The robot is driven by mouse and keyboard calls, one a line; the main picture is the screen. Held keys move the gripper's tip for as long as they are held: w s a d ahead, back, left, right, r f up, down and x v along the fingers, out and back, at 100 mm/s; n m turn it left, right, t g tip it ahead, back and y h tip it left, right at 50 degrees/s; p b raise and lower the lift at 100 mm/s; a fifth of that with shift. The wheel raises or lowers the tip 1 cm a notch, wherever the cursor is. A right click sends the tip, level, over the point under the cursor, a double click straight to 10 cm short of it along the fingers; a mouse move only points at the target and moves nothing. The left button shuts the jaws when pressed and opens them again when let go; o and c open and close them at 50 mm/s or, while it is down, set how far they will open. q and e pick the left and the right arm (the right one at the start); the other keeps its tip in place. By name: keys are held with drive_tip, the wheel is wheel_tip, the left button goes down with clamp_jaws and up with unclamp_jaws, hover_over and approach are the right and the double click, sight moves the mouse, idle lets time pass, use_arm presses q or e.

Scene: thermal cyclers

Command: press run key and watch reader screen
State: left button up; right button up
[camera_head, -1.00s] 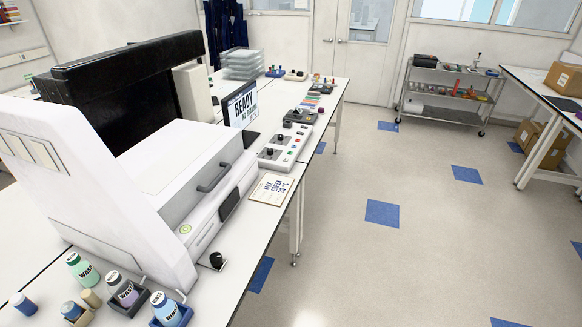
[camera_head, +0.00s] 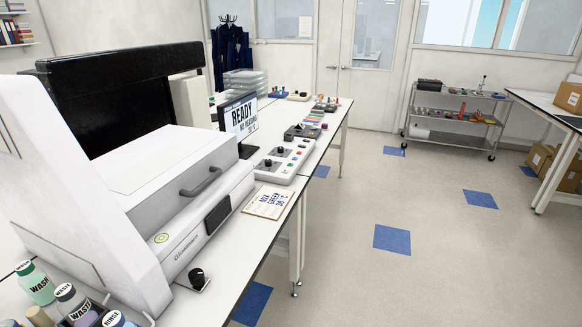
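The reader screen (camera_head: 241,117) stands upright on the bench behind the large white instrument and shows "READY", a line that looks like "NO READING", and a smaller line below. A white control panel (camera_head: 277,160) with black knobs and small coloured keys lies on the bench in front of the screen. Which of its keys is the run key I cannot tell. The white instrument (camera_head: 170,190) has a grey handle, a dark display and a round green-ringed button (camera_head: 161,238) on its front. Neither of my grippers is in view.
A printed card (camera_head: 268,202) lies near the bench's front edge, and a small black knob (camera_head: 197,278) sits nearer. Wash and rinse bottles (camera_head: 38,285) stand at lower left. A wheeled cart (camera_head: 455,118) and a right-hand bench with boxes stand beyond open floor.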

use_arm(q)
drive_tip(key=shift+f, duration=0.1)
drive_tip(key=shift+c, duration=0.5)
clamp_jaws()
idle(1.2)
